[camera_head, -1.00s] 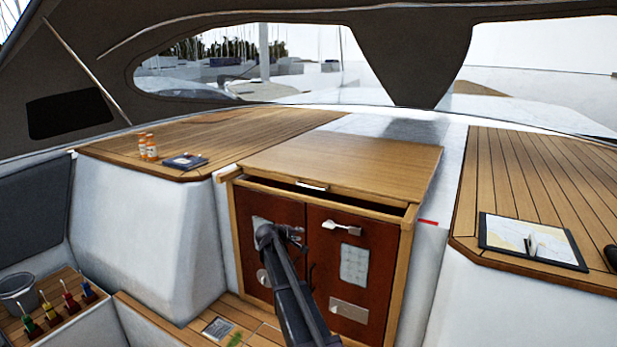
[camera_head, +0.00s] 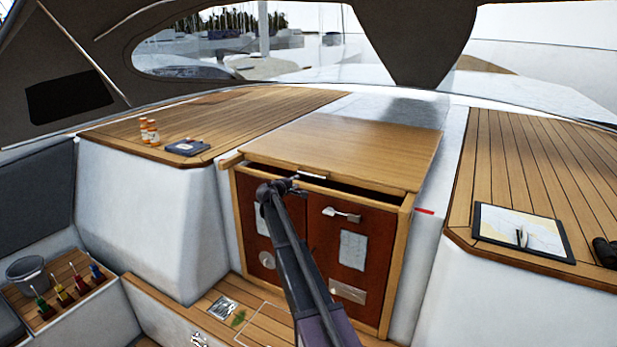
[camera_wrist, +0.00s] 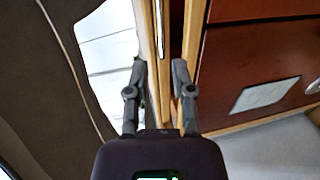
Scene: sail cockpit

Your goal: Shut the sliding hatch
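The sliding hatch (camera_head: 365,150) is a flat wooden panel over the companionway in the head view. A dark gap shows between its front edge and the tops of the red-brown doors (camera_head: 330,235). A small metal handle (camera_head: 312,176) is on its front edge. My gripper (camera_head: 296,185) is just below and left of this handle, in front of the doors' top. In the wrist view my gripper (camera_wrist: 160,72) has its two fingers apart with nothing held. The hatch's wooden edge (camera_wrist: 149,40) and metal handle (camera_wrist: 159,25) lie beyond the fingers. Contact cannot be told.
A chart board (camera_head: 520,233) and binoculars (camera_head: 606,252) lie on the right deck. Orange-labelled bottles (camera_head: 149,133) and a dark book (camera_head: 187,147) are on the left deck. Colored-handled tools (camera_head: 70,285) and a bucket (camera_head: 26,270) stand at lower left. A latch (camera_head: 342,214) sticks out from the right door.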

